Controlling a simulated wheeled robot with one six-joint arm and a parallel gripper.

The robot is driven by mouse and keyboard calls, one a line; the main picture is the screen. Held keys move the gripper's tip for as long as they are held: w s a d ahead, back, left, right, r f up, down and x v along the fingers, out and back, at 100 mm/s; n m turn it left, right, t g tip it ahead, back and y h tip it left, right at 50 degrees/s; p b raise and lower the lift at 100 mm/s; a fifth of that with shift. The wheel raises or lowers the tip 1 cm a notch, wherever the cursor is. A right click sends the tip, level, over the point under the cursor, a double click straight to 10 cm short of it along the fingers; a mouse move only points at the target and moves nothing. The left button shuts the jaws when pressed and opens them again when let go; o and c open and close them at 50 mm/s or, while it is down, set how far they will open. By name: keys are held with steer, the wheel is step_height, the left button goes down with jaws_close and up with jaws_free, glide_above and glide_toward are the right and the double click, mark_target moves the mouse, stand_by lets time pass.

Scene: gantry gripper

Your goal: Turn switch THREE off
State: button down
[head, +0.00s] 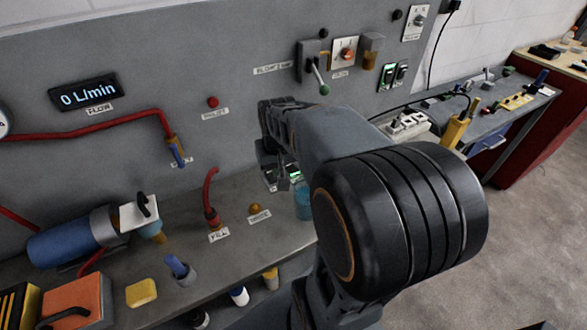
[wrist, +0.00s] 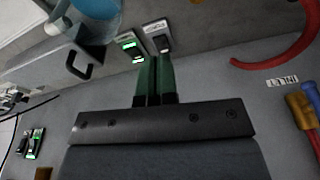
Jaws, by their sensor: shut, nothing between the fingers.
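Two small rocker switches are set side by side low on the grey panel. In the wrist view one switch (wrist: 130,45) glows green, and the one beside it (wrist: 160,42) looks dark with a small pale label. I cannot read which is THREE. My gripper (wrist: 154,58) is shut and empty, with its green fingertips just below the pair in the wrist view, nearest the dark one. I cannot tell whether they touch it. In the head view my gripper (head: 272,172) is partly hidden by my arm, and the green-lit switch (head: 295,174) shows beside it.
Another pair of green-lit switches (head: 395,76) sits higher on the panel, near a lever (head: 319,78) and a rotary knob (head: 345,50). A blue cup (head: 303,203) stands close by.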

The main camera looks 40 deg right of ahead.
steer(key=b, duration=0.2)
glide_above(294, 170)
steer(key=s+a, duration=0.2)
steer(key=s, duration=0.2)
step_height(294, 170, down, 4)
steer(key=shift+n, duration=0.8)
steer(key=w, duration=0.1)
steer(key=w+d+r, duration=0.1)
steer(key=w+r, duration=0.1)
steer(key=shift+w+d+r, duration=0.1)
steer(key=shift+w+d, duration=0.05)
steer(key=shift+d, duration=0.25)
steer(key=f, duration=0.4)
steer(key=f+p, duration=0.1)
steer(key=f, duration=0.3)
steer(key=f+p, duration=0.1)
steer(key=f, duration=0.3)
steer(key=shift+w+f, duration=0.25)
steer(key=shift+w, duration=0.05)
steer(key=shift+s+f, duration=0.2)
steer(key=shift+f, duration=0.4)
